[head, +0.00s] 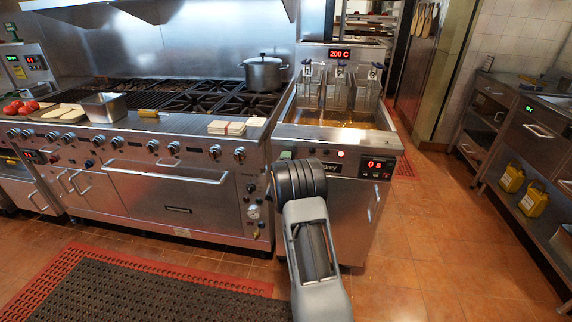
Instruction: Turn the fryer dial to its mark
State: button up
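The steel fryer (346,204) stands at the centre right, with several wire baskets over its oil well. A red display on its back reads 200 C (340,54). The front panel has a lit red lamp (340,154) and a timer display (377,168) reading 0 s. I cannot make out the fryer dial or its mark; my arm covers the left part of the front panel. My arm reaches up from the bottom edge to the fryer's front left. My gripper's fingers are hidden behind the arm.
A char grill range (170,190) with a row of knobs adjoins the fryer on the left. A lidded pot (263,74) stands on it. A dark mat (120,295) lies in front. A steel counter (530,135) stands on the right. The tiled floor between is clear.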

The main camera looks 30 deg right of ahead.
jog(key=shift+s+a, duration=0.1)
jog(key=v, duration=1.3)
jog(key=shift+s+a, duration=0.2)
jog(key=shift+s, duration=0.05)
